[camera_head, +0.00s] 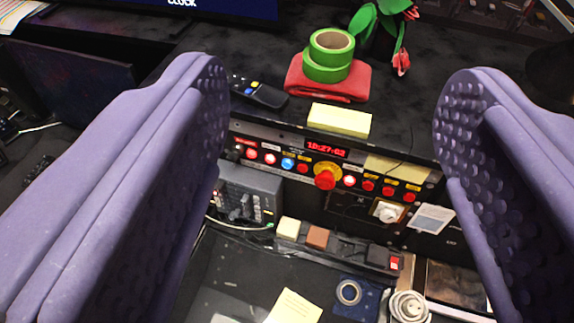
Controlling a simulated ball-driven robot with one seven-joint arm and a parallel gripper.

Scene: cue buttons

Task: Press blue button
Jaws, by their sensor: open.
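The blue button (288,164) is a small round button on a dark control panel, in a row with red and white-lit buttons. It sits left of a large red mushroom button (325,177) with a yellow collar. A red digital display (326,149) is just above the row. My gripper (336,130) is open, with its two purple, dimpled fingers wide apart at the left and right of the picture. The panel shows between the fingers, farther off. Nothing is held, and the blue button is in full view.
Above the panel, a dark surface holds a yellow pad (340,120), green tape rolls (329,55) on a red cloth (327,82), and a remote (259,93). Below the panel are a grey device (246,195), a white socket (388,211) and a tape roll (349,292).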

